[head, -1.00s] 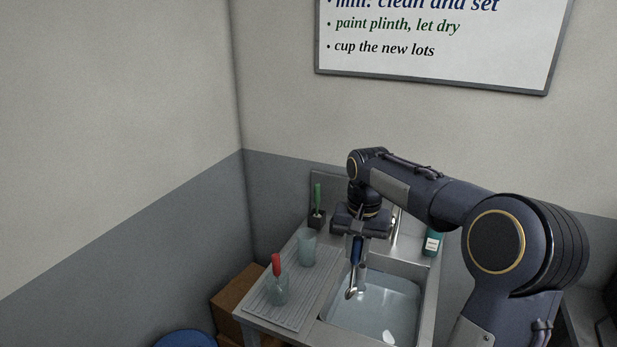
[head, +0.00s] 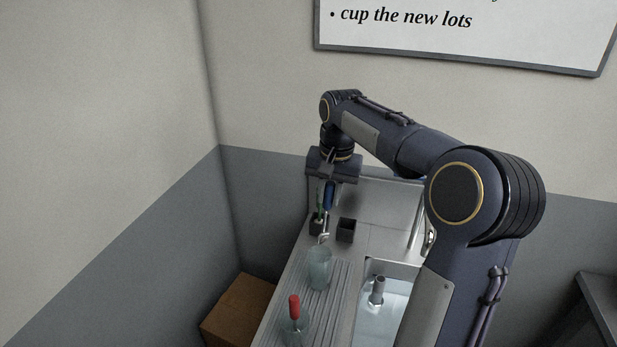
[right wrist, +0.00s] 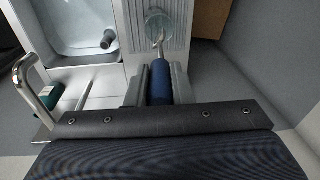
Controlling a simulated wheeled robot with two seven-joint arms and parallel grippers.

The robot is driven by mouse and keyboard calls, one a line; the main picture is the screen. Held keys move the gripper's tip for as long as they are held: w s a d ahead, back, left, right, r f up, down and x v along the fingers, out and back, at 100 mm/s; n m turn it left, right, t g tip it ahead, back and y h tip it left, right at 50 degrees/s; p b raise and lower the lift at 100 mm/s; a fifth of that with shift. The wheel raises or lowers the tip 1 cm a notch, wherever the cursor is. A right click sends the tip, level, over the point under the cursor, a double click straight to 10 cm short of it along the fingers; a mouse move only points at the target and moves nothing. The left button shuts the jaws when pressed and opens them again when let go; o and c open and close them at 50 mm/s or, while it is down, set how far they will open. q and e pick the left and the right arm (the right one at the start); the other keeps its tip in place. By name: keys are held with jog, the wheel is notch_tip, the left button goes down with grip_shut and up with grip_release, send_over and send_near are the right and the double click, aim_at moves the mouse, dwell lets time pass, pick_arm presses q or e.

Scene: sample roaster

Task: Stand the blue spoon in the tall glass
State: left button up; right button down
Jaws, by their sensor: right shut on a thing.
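My right gripper (head: 328,192) is shut on the blue handle of the blue spoon (head: 329,195). The spoon hangs steeply, its metal end (head: 323,238) down. An empty clear glass (head: 319,269), seemingly the tall glass, stands on the ribbed drainboard. In the head view the spoon's end shows just above the glass's rim, apart from it. In the right wrist view the blue handle (right wrist: 162,83) lies between the fingers, and the metal end overlaps the near edge of the glass (right wrist: 157,22). My left gripper is out of view.
A second glass (head: 293,332) holding a red-handled thing stands nearer on the drainboard (head: 338,292). Behind are a dark holder with a green item (head: 317,226) and an empty-looking dark holder (head: 346,231). The sink (head: 395,302) with an upright pipe lies right.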

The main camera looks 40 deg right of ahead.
jog(key=shift+w, duration=0.2)
jog(key=shift+s+r, duration=0.1)
notch_tip(320, 180, down, 16)
jog(key=b, duration=1)
dwell(0.6)
jog(key=c, duration=1.2)
grip_release()
jog(key=r, duration=0.5)
jog(key=s+r, duration=0.1)
jog(key=r, duration=0.1)
jog(key=shift+r, duration=0.25)
